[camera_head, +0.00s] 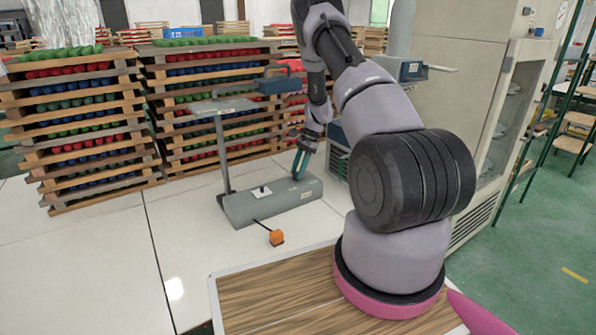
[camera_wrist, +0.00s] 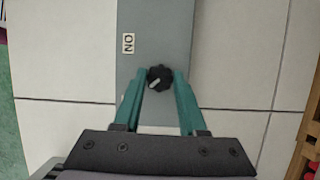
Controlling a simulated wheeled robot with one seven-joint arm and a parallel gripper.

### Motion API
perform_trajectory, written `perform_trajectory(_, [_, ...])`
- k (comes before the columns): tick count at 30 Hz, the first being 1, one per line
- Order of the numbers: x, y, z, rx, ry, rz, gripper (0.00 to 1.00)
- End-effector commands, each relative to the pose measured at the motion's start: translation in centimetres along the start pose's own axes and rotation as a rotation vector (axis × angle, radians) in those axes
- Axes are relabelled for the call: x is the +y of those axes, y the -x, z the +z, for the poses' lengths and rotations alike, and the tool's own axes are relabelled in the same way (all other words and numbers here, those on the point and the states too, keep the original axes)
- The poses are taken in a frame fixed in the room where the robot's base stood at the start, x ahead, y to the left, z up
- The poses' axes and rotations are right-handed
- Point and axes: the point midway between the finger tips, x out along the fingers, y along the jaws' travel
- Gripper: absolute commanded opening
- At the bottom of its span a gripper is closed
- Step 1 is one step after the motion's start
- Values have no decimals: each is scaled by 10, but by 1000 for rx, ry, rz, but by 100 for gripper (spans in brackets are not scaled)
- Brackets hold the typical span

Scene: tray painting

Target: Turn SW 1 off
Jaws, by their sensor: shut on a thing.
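A long grey switch box (camera_head: 245,207) lies on the pale tiled floor in the head view. In the wrist view, the same box (camera_wrist: 181,30) runs up the middle. A round black knob (camera_wrist: 159,77) with a white pointer mark sits on it, the mark towards the lower left. A white label (camera_wrist: 128,43) reading ON sideways is up and left of the knob. My gripper (camera_wrist: 160,80) has its green fingers closed on the knob from both sides. In the head view, my gripper (camera_head: 299,166) reaches down to the box's right end. No SW 1 label is readable.
A grey stand (camera_head: 222,150) rises behind the box. Stacked wooden racks of coloured pieces (camera_head: 75,130) stand at the left. A beige cabinet (camera_head: 460,100) is at the right.

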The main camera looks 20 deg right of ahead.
Motion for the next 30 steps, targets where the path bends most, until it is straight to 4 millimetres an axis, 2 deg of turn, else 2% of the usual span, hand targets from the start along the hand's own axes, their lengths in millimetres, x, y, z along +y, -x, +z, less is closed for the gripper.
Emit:
perform_trajectory(18, [0, 0, -1, 2, 35, 15, 0])
perform_trajectory(19, [0, 0, -1, 2, 35, 15, 52])
perform_trajectory(20, [0, 0, -1, 2, 35, 15, 64])
perform_trajectory(21, [0, 0, -1, 2, 35, 15, 71])
perform_trajectory(30, [0, 1, 0, 1, 35, 14, 71])
